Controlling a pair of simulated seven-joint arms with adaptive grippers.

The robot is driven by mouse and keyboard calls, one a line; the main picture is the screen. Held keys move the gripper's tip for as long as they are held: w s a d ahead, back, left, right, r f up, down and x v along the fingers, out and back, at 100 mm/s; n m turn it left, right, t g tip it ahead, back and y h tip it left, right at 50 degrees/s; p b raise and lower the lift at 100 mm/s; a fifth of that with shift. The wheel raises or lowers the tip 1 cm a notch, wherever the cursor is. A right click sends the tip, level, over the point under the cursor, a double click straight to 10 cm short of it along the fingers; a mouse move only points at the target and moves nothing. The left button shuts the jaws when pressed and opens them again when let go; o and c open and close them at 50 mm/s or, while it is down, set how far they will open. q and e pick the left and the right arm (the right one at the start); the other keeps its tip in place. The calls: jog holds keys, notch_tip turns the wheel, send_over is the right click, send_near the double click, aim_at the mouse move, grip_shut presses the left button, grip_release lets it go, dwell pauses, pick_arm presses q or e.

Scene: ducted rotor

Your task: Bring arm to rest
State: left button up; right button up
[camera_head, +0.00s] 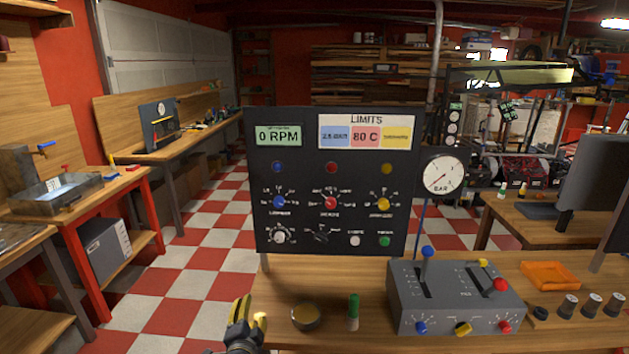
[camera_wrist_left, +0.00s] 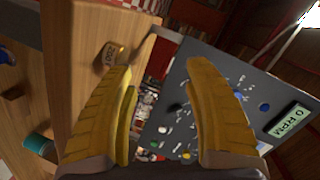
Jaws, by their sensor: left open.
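My left gripper (camera_head: 258,322) shows at the bottom of the head view, low at the left front edge of the wooden bench (camera_head: 380,270). Its yellow fingers are apart with nothing between them, as the left wrist view (camera_wrist_left: 163,115) also shows. My right gripper is in neither view.
An orange tray (camera_head: 550,275) and several dark knobs lie to the right. A pressure gauge (camera_head: 442,174) is beside the panel. Checkered floor is clear at left.

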pick_arm(q)
jog(key=s+a+f+n+g+y, duration=0.1)
jog(key=s+a+f+n+g, duration=0.2)
jog(key=s, duration=0.9)
jog(key=s+a+f+g+y, duration=0.1)
jog(key=s+a+f+g, duration=0.3)
jog(key=s, duration=0.9)
jog(key=s+a+f+n+g+y, duration=0.15)
jog(key=s+a, duration=0.35)
jog(key=s, duration=0.7)
jog(key=s+d+f+g+h, duration=0.1)
jog(key=s+d+f+h, duration=0.15)
jog(key=f, duration=1.45)
jog(key=s+d+f+g+h, duration=0.1)
jog(key=d+f+g, duration=0.15)
jog(key=f, duration=1.45)
jog(key=s+f+n+g+h, duration=0.1)
jog(key=s+f+n+g, duration=0.1)
jog(key=s+f, duration=1.6)
jog(key=s+n, duration=0.1)
jog(key=s, duration=0.2)
jog(key=shift+s+d+f+h, duration=0.15)
jog(key=shift+d+f+h, duration=0.1)
jog(key=shift+d+h, duration=0.1)
jog(key=shift+n, duration=0.25)
